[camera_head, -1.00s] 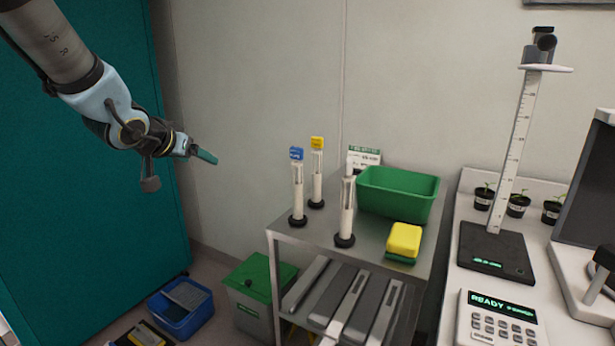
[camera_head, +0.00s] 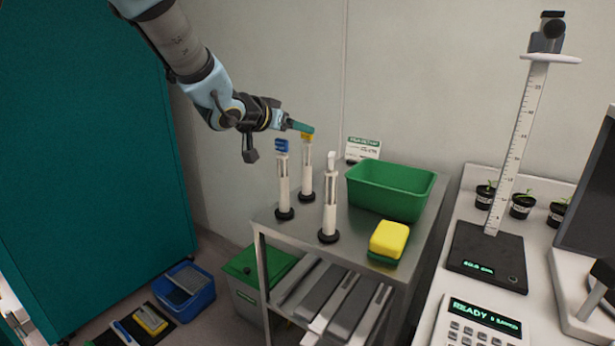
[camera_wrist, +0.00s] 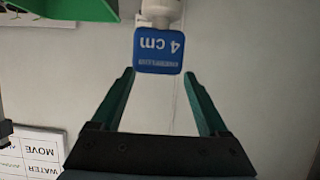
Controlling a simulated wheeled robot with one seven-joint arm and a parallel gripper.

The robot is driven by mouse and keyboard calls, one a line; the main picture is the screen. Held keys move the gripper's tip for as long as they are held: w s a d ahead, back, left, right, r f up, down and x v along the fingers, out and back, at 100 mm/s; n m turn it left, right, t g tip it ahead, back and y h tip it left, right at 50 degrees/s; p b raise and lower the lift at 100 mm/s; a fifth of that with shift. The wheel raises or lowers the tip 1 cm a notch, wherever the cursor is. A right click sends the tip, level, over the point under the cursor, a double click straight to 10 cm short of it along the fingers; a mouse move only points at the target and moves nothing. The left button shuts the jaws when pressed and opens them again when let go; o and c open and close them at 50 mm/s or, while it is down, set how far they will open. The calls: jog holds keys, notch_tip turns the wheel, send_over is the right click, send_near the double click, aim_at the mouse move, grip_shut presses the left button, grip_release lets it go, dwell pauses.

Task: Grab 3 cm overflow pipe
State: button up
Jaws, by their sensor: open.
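Three upright overflow pipes on round black bases stand on the metal cart. One has a blue cap (camera_head: 282,145), one a yellow cap (camera_head: 307,137), one a white cap (camera_head: 331,157). In the wrist view the blue cap (camera_wrist: 158,50) reads "4 cm" upside down. The other two caps' labels are not legible, so I cannot tell which is 3 cm. My gripper (camera_head: 305,128) is open, at the height of the cap tops and overlapping the yellow cap in the head view. In the wrist view the blue cap lies between the lines of the fingers (camera_wrist: 158,72), around their tips; contact is unclear.
A green bin (camera_head: 375,203) and a yellow-green sponge (camera_head: 388,240) share the cart top (camera_head: 350,255). A small sign card (camera_head: 363,149) stands behind. A bench with a height gauge (camera_head: 515,150) is to the right. Boxes sit on the floor to the left.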

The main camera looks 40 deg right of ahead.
aim_at(307, 140)
jog(key=shift+s+f+p+x, duration=0.1)
jog(key=shift+p+x, duration=0.35)
jog(key=shift+x, duration=1)
jog(key=shift+s+f+p+x, duration=0.15)
jog(key=shift+p+x, duration=0.3)
jog(key=shift+x, duration=1)
jog(key=shift+a, duration=0.1)
grip_shut()
jog(key=shift+r, duration=0.1)
